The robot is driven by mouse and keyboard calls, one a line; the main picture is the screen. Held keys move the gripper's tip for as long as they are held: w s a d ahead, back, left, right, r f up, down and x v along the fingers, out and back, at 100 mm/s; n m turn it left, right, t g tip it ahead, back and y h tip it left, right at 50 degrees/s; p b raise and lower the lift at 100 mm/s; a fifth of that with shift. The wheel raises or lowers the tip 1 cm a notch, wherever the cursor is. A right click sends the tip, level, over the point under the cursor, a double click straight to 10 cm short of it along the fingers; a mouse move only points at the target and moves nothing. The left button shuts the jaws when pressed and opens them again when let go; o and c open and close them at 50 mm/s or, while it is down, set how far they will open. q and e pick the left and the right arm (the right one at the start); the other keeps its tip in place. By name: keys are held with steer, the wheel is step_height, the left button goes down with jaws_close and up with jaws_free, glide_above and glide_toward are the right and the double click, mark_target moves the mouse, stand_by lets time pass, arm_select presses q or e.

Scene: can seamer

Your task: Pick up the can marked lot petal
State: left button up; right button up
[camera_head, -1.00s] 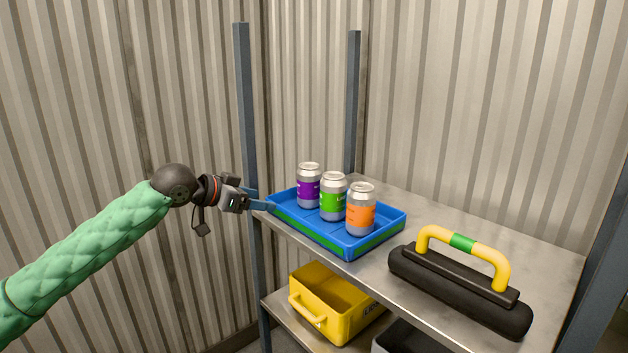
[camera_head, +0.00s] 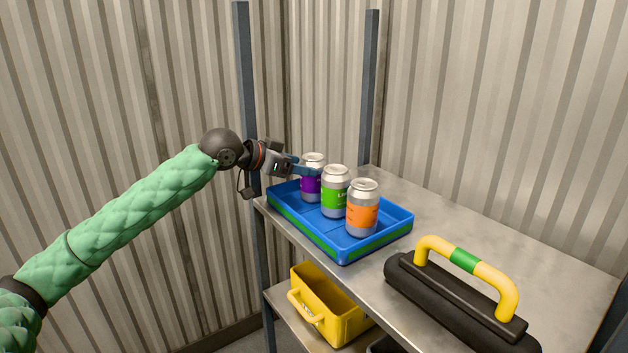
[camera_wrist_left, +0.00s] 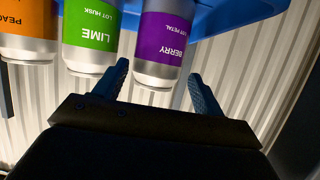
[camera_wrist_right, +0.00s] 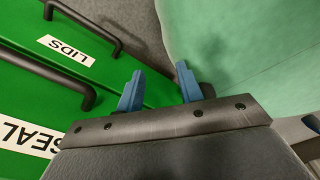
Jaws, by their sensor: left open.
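The can marked lot petal (camera_wrist_left: 166,38) has a purple BERRY label and shows upside down in the left wrist view. In the head view this purple can (camera_head: 312,187) stands upright in the blue tray (camera_head: 340,253), farthest left of three cans. My left gripper (camera_head: 308,169) is open at that can's upper part, and one finger hides some of it. In the left wrist view the open fingers (camera_wrist_left: 158,72) show on either side of the can's end; whether they touch it is unclear. My right gripper (camera_wrist_right: 158,84) is open and empty, seen only in the right wrist view.
A green LIME can (camera_head: 335,199), marked lot husk, stands close beside the purple can. An orange can (camera_head: 363,213) stands beyond it. A black tool with a yellow handle (camera_head: 433,242) lies on the shelf; a yellow bin (camera_head: 340,322) sits below. Green LIDS and SEAL drawers (camera_wrist_right: 95,70) are near my right gripper.

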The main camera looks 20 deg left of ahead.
arm_select(q)
steer(key=b+x, duration=0.1)
steer(key=x, duration=0.3)
steer(key=shift+s+d+f, duration=0.1)
steer(key=shift+d+f, duration=0.05)
steer(key=shift+w+d+f, duration=0.1)
steer(key=shift+w, duration=0.15)
steer(key=shift+s, duration=0.15)
steer(key=shift+c, duration=1.3)
steer(key=c, duration=0.7)
arm_select(e)
steer(key=shift+w+a+f, duration=0.1)
steer(key=shift+w+a, duration=0.05)
steer(key=shift+w, duration=0.45)
steer(key=shift+w+a+f, duration=0.1)
steer(key=shift+w+a, duration=0.05)
steer(key=shift+w, duration=0.4)
arm_select(q)
steer(key=shift+r, duration=0.2)
arm_select(e)
steer(key=shift+d+r, duration=0.1)
